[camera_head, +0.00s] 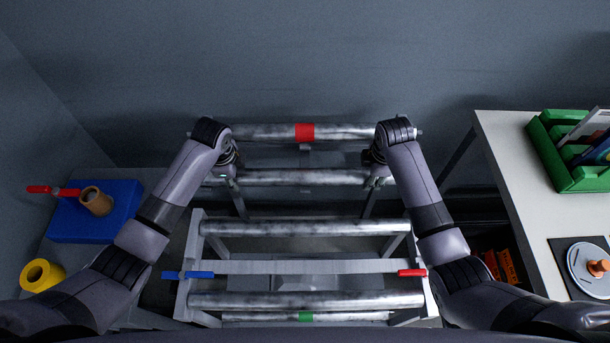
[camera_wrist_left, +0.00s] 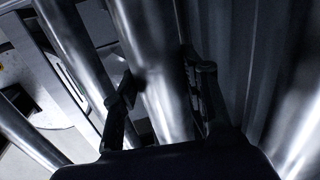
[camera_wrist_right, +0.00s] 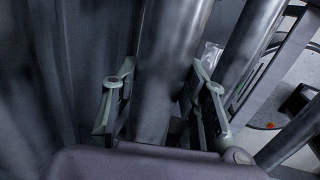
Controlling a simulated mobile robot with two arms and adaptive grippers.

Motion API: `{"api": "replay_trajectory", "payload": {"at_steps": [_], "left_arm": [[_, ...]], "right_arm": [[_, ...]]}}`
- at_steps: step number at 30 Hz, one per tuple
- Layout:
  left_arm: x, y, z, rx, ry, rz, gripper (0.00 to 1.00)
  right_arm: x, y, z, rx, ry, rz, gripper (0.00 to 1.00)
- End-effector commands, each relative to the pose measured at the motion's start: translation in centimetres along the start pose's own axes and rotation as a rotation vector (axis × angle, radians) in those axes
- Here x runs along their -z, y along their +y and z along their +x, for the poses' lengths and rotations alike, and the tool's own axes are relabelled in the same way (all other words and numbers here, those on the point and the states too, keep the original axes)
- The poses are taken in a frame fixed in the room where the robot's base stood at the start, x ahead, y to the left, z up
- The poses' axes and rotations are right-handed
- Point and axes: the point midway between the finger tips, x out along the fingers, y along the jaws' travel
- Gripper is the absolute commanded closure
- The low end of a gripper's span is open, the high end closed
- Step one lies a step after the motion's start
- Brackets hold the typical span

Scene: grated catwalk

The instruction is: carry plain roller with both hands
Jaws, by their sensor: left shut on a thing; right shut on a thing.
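A plain grey metal roller (camera_head: 300,178) lies level across the rear of the rack, second from the back. My left gripper (camera_head: 229,177) is shut on it near its left end. My right gripper (camera_head: 378,178) is shut on it near its right end. In the left wrist view the roller (camera_wrist_left: 160,80) runs between the fingers. The right wrist view also shows the roller (camera_wrist_right: 170,70) between the fingers. I cannot tell whether the roller is clear of its supports.
A red-banded roller (camera_head: 305,132) lies behind it. Other plain rollers (camera_head: 305,228) and a green-banded one (camera_head: 305,316) are nearer. A blue box (camera_head: 105,225) and yellow ring (camera_head: 42,275) are left. A white table (camera_head: 500,150) with a green crate (camera_head: 560,160) is right.

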Motion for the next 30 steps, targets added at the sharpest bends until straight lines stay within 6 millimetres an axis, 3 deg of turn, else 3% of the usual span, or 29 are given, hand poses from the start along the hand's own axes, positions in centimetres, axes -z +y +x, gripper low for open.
{"api": "replay_trajectory", "payload": {"at_steps": [20,30], "left_arm": [[0.0,-0.2,-0.4,0.004,0.000,0.000,1.00],[0.0,-0.7,-2.7,0.003,0.000,0.000,1.00]], "right_arm": [[0.0,0.2,-0.4,-0.005,0.000,0.001,1.00],[-0.1,0.7,-2.8,-0.005,-0.001,0.001,1.00]]}}
